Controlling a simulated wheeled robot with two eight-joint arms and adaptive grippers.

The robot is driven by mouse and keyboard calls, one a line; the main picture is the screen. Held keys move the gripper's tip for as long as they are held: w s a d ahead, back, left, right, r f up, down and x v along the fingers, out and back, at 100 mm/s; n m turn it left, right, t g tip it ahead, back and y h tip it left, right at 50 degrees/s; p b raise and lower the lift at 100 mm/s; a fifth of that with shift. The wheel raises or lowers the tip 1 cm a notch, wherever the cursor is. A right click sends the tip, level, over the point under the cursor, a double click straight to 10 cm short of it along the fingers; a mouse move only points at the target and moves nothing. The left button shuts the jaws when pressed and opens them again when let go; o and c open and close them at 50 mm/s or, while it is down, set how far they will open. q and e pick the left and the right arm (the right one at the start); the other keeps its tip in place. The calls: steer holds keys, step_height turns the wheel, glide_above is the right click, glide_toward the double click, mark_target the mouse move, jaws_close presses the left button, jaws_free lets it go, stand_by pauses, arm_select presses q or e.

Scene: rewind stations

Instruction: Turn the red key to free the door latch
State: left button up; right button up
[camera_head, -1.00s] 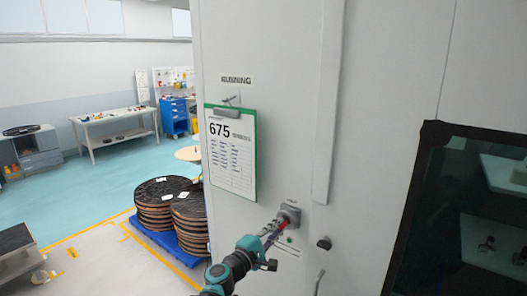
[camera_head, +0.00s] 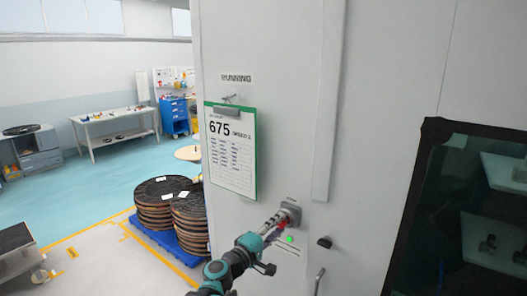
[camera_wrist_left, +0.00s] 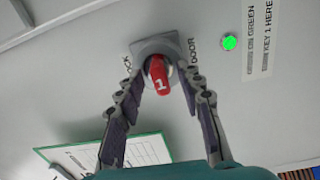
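The red key (camera_wrist_left: 160,77), marked 1, sits in a grey lock plate (camera_wrist_left: 150,47) on the pale cabinet wall. In the head view the lock plate (camera_head: 292,209) is left of a small black knob, and the key (camera_head: 283,226) shows partly beside the fingers. My left gripper (camera_head: 279,219) is at the lock. In the left wrist view its fingers (camera_wrist_left: 158,68) stand either side of the key with small gaps, so it looks open around it. A small lamp (camera_head: 290,239) beside the lock is bright green; it also shows in the wrist view (camera_wrist_left: 229,42). My right gripper is out of view.
A clipboard (camera_head: 232,150) hangs above left of the lock. The black knob (camera_head: 324,242) and a curved handle (camera_head: 319,281) are right of it. A dark window (camera_head: 465,215) is farther right. Stacked reels (camera_head: 160,205) stand on a blue pallet at left.

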arm_select(q)
steer(key=v, duration=1.2)
steer(key=s+a+f+m+g+y+b, duration=0.3)
steer(key=s+f+m+g+y+b, duration=0.3)
steer(key=s+f, duration=0.85)
steer(key=s+a+f+m+g+y+b, duration=0.1)
steer(key=s+a+f+m+y+b, duration=0.2)
steer(key=s+a+f, duration=0.7)
steer(key=shift+s+a+f+m+y+b, duration=0.2)
steer(key=shift+a+m+y+b, duration=0.1)
steer(key=shift+a+y+b, duration=0.75)
steer(key=shift+d, duration=0.25)
